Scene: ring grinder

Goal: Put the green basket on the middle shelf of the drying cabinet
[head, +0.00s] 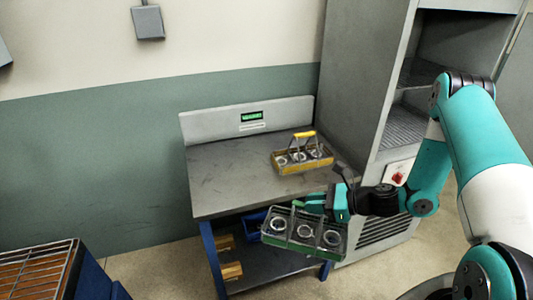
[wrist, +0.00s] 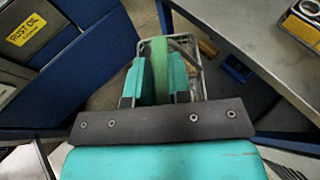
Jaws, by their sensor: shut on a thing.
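The green basket (head: 304,235) holds several metal rings and hangs from my gripper (head: 320,204) in front of the table's front edge. My gripper is shut on its green handle, which also shows in the wrist view as the green bar (wrist: 160,68) between the jaws. Most of the basket is hidden behind the gripper in the wrist view. The drying cabinet (head: 362,75) stands at the right of the head view with its front open. Its wire shelves (head: 404,128) are partly hidden by my arm, and I cannot tell which is the middle one.
A yellow-handled basket (head: 303,166) with rings stands on the grey table (head: 225,185). A blue bin (head: 255,222) and wooden blocks sit on the table's lower shelf. A blue unit with a brown grate (head: 38,272) is at lower left. Open floor lies between it and the table.

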